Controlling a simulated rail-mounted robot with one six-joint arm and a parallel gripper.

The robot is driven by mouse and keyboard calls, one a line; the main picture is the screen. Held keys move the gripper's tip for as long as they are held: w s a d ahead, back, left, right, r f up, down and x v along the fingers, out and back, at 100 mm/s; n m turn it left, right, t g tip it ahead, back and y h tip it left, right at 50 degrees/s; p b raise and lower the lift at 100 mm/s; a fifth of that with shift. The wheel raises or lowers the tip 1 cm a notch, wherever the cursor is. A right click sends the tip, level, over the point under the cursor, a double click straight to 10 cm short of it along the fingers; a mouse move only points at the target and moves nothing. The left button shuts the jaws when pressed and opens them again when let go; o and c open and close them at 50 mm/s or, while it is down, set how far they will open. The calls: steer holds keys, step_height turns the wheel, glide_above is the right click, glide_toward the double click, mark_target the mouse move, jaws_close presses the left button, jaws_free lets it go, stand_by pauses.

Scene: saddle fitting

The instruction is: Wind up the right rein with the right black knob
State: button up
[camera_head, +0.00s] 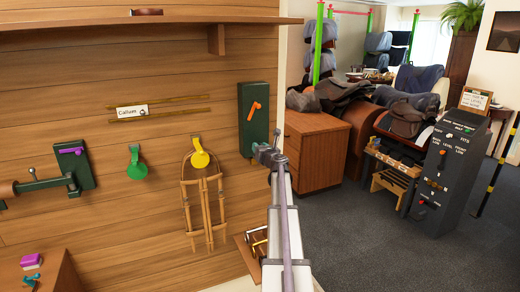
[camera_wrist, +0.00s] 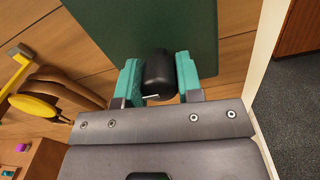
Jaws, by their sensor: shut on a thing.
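My gripper (camera_head: 266,152) is at the lower part of the dark green wall panel (camera_head: 245,135), which has an orange lever (camera_head: 254,110) on it. In the wrist view my gripper's teal fingers (camera_wrist: 160,78) are shut on a black knob (camera_wrist: 159,70), one finger on each side, in front of the green panel. In the head view the knob is hidden by my gripper. A brown strap bridle (camera_head: 203,205) hangs from a yellow hook (camera_head: 200,158) left of the panel. I cannot tell which strap is the right rein.
A green hook (camera_head: 137,168) and a second green panel (camera_head: 73,165) with a purple lever are farther left. A wooden shelf (camera_head: 120,22) runs above. A wooden cabinet (camera_head: 315,148), saddles and a dark console (camera_head: 440,180) stand at right. Grey floor (camera_head: 370,240) is clear there.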

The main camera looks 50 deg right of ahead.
stand_by(0.3)
steer(key=o, duration=0.9)
steer(key=v, duration=1.1)
